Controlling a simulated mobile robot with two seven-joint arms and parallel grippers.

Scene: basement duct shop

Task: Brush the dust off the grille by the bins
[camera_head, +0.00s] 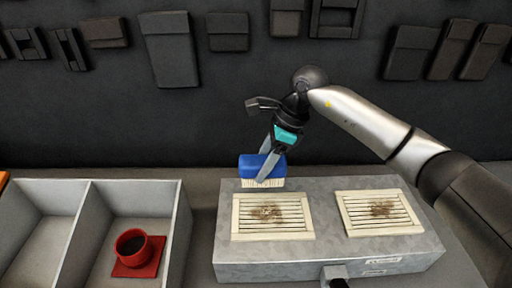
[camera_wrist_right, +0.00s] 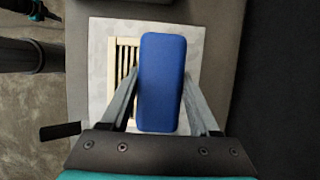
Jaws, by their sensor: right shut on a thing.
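My right gripper (camera_head: 264,178) is shut on the blue brush (camera_head: 252,163). The brush has pale bristles pointing down and is just behind the left grille, at the back of the grey metal box. I cannot tell if the bristles touch the box. The left grille (camera_head: 273,231), nearer the bins, is cream with slats and a brown dust patch in its middle. The right grille (camera_head: 380,224) also has a brown dust patch. In the right wrist view the brush (camera_wrist_right: 162,85) sits between the fingers and partly hides a grille (camera_wrist_right: 122,60).
The grey metal box (camera_head: 330,258) carries both grilles. Grey bins (camera_head: 77,224) stand to its left, one holding a red cup (camera_head: 133,245) with dark contents on a red square. Dark pouches and frames hang on the back wall (camera_head: 170,50).

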